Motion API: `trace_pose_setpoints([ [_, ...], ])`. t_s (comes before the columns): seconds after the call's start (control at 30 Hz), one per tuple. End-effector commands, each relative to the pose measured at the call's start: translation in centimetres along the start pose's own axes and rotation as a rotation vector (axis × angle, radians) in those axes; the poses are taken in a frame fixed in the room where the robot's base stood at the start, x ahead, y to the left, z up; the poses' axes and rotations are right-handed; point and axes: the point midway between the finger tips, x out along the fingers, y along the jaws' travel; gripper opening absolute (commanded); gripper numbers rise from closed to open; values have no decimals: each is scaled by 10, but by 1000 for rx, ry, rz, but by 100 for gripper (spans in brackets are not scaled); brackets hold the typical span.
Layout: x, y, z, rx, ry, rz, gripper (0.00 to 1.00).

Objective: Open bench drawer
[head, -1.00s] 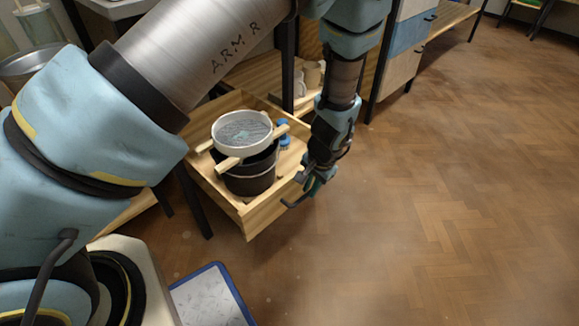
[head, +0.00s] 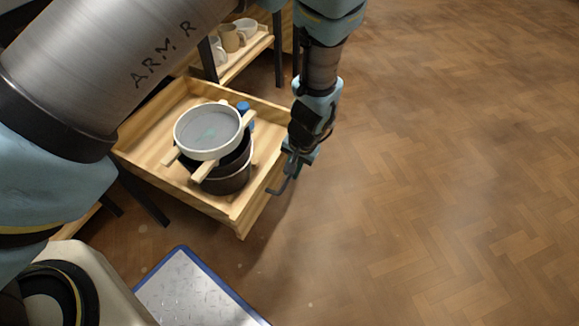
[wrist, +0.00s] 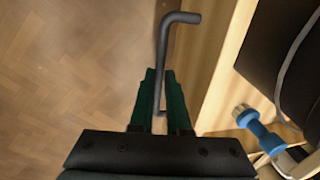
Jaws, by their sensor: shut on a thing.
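The bench drawer (head: 152,128) is a pale wooden box and stands pulled out, with its inside in view in the head view. Its front panel also shows in the wrist view (wrist: 222,85). A dark bar handle (head: 277,190) sits on the drawer front; in the wrist view the handle (wrist: 164,60) runs up from between the fingers and bends at its far end. My gripper (head: 299,160) is at the drawer front, and in the wrist view its green fingers (wrist: 160,100) are shut on the handle.
In the drawer are a dark bucket (head: 228,180), a round sieve (head: 207,131) on wooden bars, and a blue-ended object (head: 243,107). Mugs (head: 232,38) stand on a shelf behind. A blue-edged mat (head: 195,290) lies on the floor. The floor at the right is clear.

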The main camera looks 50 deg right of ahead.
Motion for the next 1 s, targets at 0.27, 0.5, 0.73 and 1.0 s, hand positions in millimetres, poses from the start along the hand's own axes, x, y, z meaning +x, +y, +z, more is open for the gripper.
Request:
trace_pose_setpoints([
  [0.27, 0, -1, -1, 0, 2, 0, 27],
  [0.5, 0, -1, -1, 0, 1, 0, 45],
  [0.73, -3, -1, -1, 0, 1, -1, 45],
  [1.0, -46, -1, -2, 1, 5, 1, 45],
])
